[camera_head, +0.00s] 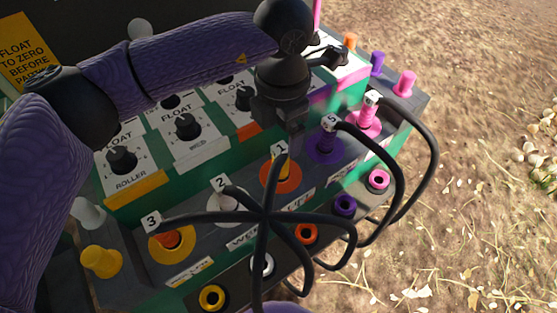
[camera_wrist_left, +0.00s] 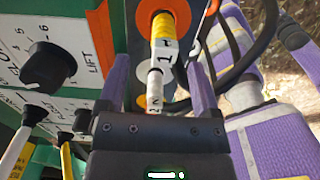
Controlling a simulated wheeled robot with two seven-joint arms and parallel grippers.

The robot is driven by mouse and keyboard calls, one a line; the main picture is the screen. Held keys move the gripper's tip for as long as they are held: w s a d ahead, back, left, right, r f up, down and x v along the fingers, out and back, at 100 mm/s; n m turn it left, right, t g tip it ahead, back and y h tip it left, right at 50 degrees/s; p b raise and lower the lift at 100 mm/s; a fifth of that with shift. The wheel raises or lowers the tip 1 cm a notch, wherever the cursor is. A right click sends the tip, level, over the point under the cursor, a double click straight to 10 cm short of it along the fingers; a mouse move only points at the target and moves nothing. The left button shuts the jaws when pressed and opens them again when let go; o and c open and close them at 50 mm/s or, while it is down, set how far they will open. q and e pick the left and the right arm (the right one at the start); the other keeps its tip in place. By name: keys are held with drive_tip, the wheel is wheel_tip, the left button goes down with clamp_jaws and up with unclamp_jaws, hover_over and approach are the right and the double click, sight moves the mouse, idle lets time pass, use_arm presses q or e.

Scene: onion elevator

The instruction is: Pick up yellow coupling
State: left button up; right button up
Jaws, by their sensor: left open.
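The yellow coupling (camera_wrist_left: 165,30) sits in an orange-ringed port (camera_wrist_left: 148,12) and carries a tag marked 1. In the head view the coupling (camera_head: 277,168) shows just below my left gripper (camera_head: 287,140), partly hidden by its tag and black hose. In the left wrist view my left gripper (camera_wrist_left: 157,75) is open, with one purple finger on each side of the coupling's line. My right gripper is not in view.
Black hoses cross over the panel's front, with tags 2 (camera_head: 221,184), 3 (camera_head: 152,222) and 5 (camera_head: 330,122) on neighbouring couplings. Black knobs (camera_head: 187,126) stand on the white upper panel. Open ground with leaves (camera_head: 480,200) lies to the right.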

sight(281, 148)
use_arm(q)
drive_tip(key=f, duration=0.1)
drive_tip(key=f+b, duration=0.1)
drive_tip(key=f, duration=0.3)
drive_tip(key=shift+s+f, duration=0.15)
drive_tip(key=shift+s, duration=0.15)
drive_tip(key=shift+c, duration=0.6)
clamp_jaws()
